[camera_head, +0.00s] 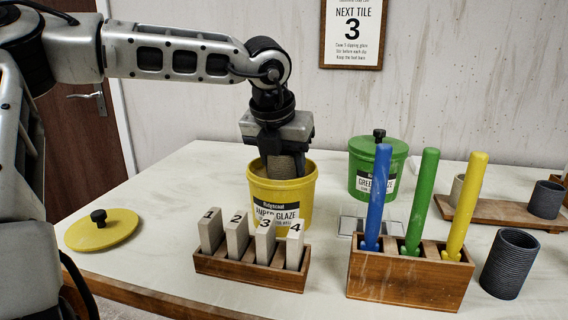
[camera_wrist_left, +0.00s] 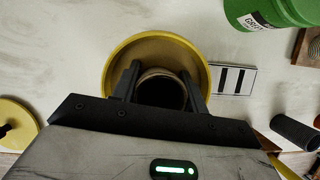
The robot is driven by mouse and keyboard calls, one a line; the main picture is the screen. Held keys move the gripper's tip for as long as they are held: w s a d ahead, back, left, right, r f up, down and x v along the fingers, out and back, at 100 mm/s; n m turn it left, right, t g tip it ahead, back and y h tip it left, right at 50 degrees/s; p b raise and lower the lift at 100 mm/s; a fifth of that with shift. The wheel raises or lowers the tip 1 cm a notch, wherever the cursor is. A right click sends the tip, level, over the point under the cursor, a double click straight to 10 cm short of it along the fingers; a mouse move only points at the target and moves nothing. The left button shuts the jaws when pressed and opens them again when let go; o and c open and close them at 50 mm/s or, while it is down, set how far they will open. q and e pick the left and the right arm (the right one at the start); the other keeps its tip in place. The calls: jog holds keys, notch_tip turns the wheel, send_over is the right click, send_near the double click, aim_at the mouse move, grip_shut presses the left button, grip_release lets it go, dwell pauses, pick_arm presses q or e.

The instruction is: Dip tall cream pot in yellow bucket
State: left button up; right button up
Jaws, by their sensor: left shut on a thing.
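The yellow bucket (camera_head: 262,208), labelled amber glaze, stands open on the table; its rim also shows in the left wrist view (camera_wrist_left: 112,68). My left gripper (camera_head: 284,152) points down over the bucket's mouth. It is shut on the tall cream pot (camera_head: 285,168), whose greyish-beige textured side shows below the gripper. The pot's lower part is hidden behind the bucket's front wall. In the left wrist view my gripper's fingers (camera_wrist_left: 162,90) flank the pot's round rim (camera_wrist_left: 160,72), inside the bucket's outline. Whether the pot touches glaze is hidden. My right gripper is not in view.
The yellow lid (camera_head: 102,232) lies at left. A wooden rack of numbered tiles (camera_head: 250,270) stands in front of the bucket. To the right are a green lidded bucket (camera_head: 365,180), a block with coloured sticks (camera_head: 405,280), and dark cups (camera_head: 510,265). The left tabletop is mostly clear.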

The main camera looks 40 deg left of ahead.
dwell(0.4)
pick_arm(q)
notch_tip(320, 180, up, 8)
jog(key=p, duration=0.5)
dwell(0.5)
dwell(1.2)
notch_tip(320, 180, up, 3)
jog(key=shift+f+p, duration=0.1)
jog(key=shift+p, duration=0.7)
